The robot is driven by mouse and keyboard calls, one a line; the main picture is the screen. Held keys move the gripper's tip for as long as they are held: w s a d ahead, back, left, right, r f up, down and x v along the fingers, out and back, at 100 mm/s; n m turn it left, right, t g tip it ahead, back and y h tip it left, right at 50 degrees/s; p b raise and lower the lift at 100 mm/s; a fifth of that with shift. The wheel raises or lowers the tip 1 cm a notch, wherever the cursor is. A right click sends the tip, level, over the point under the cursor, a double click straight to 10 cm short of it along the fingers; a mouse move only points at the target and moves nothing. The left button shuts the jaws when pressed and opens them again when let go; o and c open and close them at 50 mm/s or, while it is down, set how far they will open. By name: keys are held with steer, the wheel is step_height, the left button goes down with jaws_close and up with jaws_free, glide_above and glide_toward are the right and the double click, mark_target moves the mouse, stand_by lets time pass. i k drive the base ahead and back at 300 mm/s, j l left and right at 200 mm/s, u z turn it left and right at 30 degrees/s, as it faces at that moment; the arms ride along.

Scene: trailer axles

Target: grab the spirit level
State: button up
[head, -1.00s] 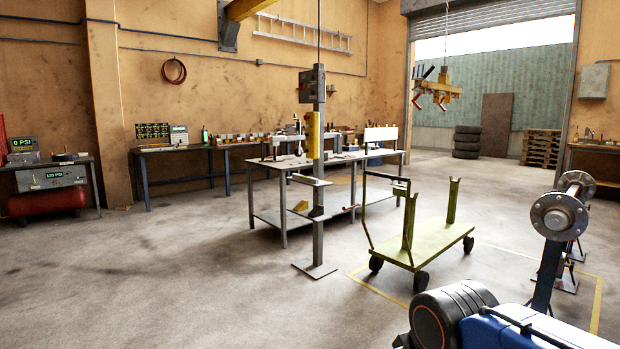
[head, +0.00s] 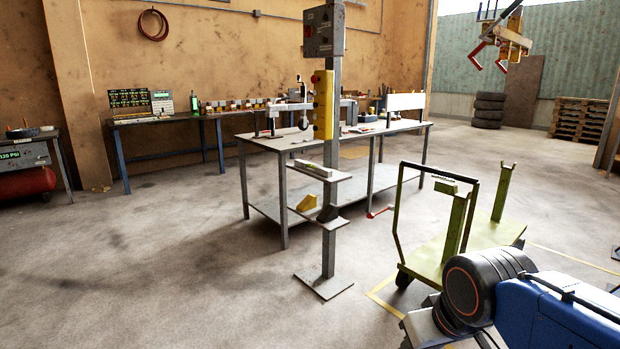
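A small pale bar with a greenish tint, which looks like the spirit level (head: 313,168), lies on the upper shelf (head: 333,178) of a grey steel post in the middle of the head view. It is small here and its vials cannot be made out. My arm shows at the lower right, as a blue link and a dark joint, well apart from the post. My gripper cannot be seen in this view.
The post (head: 329,240) stands on a flat base plate, with a yellow wedge (head: 307,201) near its lower shelf. A steel workbench (head: 265,142) is behind it. A green trolley (head: 430,260) stands to the right. The floor at left and front is clear.

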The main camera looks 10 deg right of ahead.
mark_target(319, 169)
steer(key=i+l, duration=0.1)
steer(key=i, duration=0.35)
steer(key=i+l, duration=0.1)
steer(key=i, duration=0.35)
steer(key=i+j, duration=0.75)
steer(key=i, duration=0.3)
steer(key=k+j+u, duration=0.05)
